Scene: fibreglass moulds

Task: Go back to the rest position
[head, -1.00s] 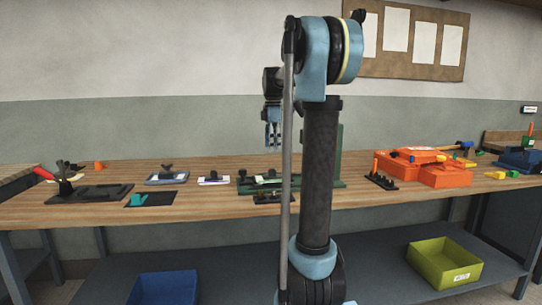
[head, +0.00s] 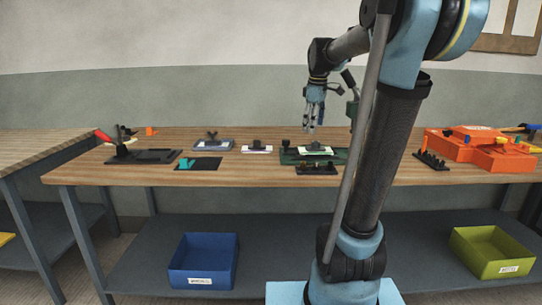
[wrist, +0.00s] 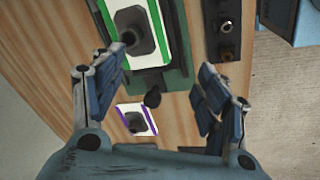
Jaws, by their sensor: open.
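My gripper (head: 315,103) hangs above the workbench (head: 262,178), over the green fixture with a white plate, fingers pointing down. In the wrist view my gripper (wrist: 150,98) has its fingers spread apart with nothing between them. Below it lie the green fixture (wrist: 176,80), a green-edged white plate (wrist: 160,48) with a dark knob on it, and a purple-edged white plate (wrist: 132,107) with a dark knob. The fixture (head: 288,157) shows on the bench in the head view, partly behind my arm.
Orange moulds (head: 470,150) and a black peg rack (head: 430,160) stand at the right. A black board (head: 145,156) with a red-handled clamp is at the left. A blue bin (head: 203,265) and a yellow-green bin (head: 490,255) are on the shelf below. Air above the bench is clear.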

